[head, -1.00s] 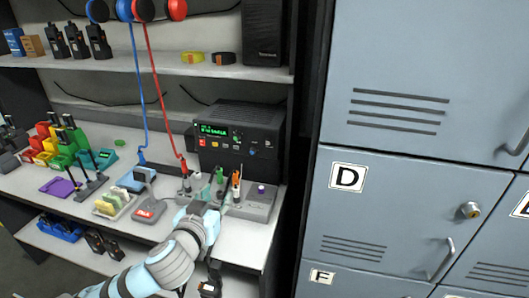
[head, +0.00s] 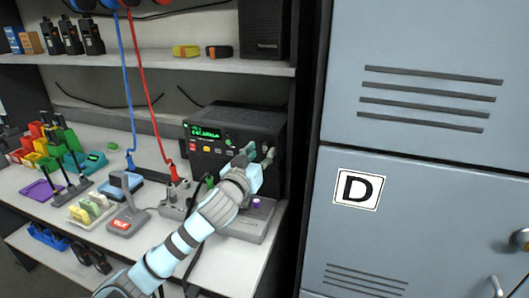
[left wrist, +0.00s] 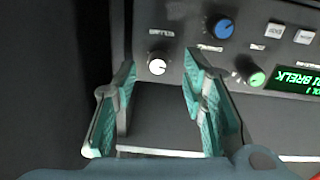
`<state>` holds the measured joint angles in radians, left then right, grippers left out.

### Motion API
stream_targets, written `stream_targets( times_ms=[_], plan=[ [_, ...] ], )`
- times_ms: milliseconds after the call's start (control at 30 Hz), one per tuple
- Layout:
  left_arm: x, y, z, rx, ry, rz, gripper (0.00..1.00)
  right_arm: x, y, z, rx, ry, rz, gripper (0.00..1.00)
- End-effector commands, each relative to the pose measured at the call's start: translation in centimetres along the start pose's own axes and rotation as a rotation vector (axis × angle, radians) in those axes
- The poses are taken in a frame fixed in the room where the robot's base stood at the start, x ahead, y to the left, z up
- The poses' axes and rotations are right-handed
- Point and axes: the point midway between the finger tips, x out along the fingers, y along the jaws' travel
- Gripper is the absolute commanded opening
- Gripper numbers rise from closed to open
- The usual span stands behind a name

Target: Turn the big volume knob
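The black radio unit (head: 215,152) stands at the back of the shelf, its green display lit. I cannot read which one is marked volume. My left gripper (head: 260,153) is open in front of the panel's right side. In the left wrist view the teal fingers (left wrist: 159,70) stand apart, with the white knob showing between their tips. Contact is not clear. My right gripper is not in view.
A grey base with a purple knob (head: 256,203) lies below my left arm. Red and blue coiled cords hang left of the radio. Grey lockers (head: 420,200) close off the right side.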

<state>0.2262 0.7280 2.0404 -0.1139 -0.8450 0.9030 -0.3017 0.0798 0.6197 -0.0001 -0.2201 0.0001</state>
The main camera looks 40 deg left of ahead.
Motion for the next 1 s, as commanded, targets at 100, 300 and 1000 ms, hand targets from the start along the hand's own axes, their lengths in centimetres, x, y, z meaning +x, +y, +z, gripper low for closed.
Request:
stream_targets(
  times_ms=[100,300,1000],
  plan=[
    [1.7,0.0,0.0,-0.001,0.0,-0.001,0.39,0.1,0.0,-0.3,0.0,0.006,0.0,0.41],
    [2.6,0.2,0.0,0.0,-0.001,0.003,0.39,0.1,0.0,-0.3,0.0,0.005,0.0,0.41],
    [2.6,0.2,0.0,0.015,-0.002,0.004,0.0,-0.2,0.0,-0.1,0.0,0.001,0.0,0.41]
  ],
)
